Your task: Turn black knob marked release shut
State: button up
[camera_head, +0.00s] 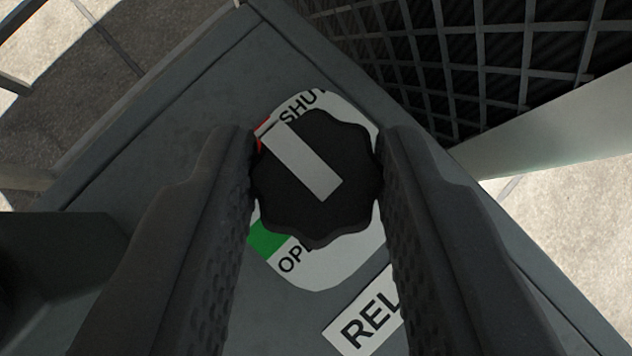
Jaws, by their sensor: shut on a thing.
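The black knob (345,213) has a lobed rim and a pale grey pointer bar (306,167). The bar runs from the knob's middle to the upper left, with its outer end beside the red mark (262,136) and the word SHUT. The white dial plate (335,270) lies behind the knob, with a green mark (266,240) and a partly hidden OPEN at the lower left. My gripper (316,182) is shut on the knob, one finger on each side. A white label (362,318) reading REL is partly covered by the right finger.
The knob sits on a grey panel (190,95). A dark grille with wire mesh (490,70) rises at the upper right, above a pale metal edge (560,145). A dark block (50,255) stands at the left. Light ground shows beyond the panel.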

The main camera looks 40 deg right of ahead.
jog(key=o, duration=1)
jog(key=shift+s+a+r, duration=0.2)
jog(key=shift+a+r, duration=0.15)
jog(key=shift+r, duration=0.1)
jog(key=b+v, duration=0.1)
jog(key=v, duration=0.9)
jog(key=shift+s+a+r, duration=0.1)
jog(key=shift+s+r, duration=0.15)
jog(key=shift+s, duration=0.05)
